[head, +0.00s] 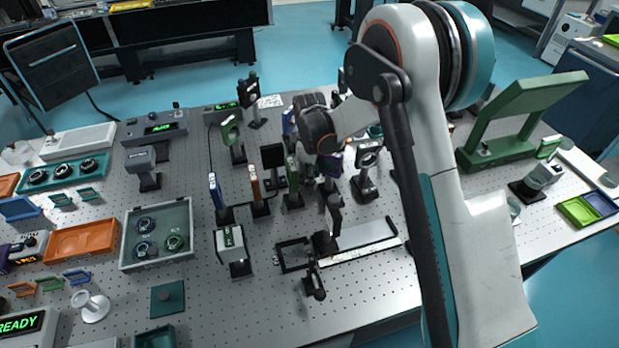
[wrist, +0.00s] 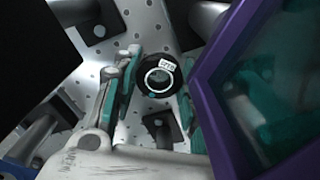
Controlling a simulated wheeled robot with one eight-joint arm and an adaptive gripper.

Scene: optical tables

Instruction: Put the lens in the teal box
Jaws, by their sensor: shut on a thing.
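In the wrist view my gripper (wrist: 159,86) has its teal-padded fingers on either side of a round black-rimmed lens (wrist: 158,78). The lens has a pale ring and a small white label. It appears gripped between the fingertips, above the perforated table. In the head view the gripper is among the optic mounts, and the lens cannot be made out there. A small dark teal box (head: 156,338) stands at the bottom edge, partly cut off.
A purple-framed plate (wrist: 222,125) is very close to the gripper's right. Several upright mounts, including an orange one (head: 255,185) and a blue one (head: 215,190), crowd the table's middle. A grey-green tray (head: 127,258) with round optics and an orange tray (head: 82,242) are at left.

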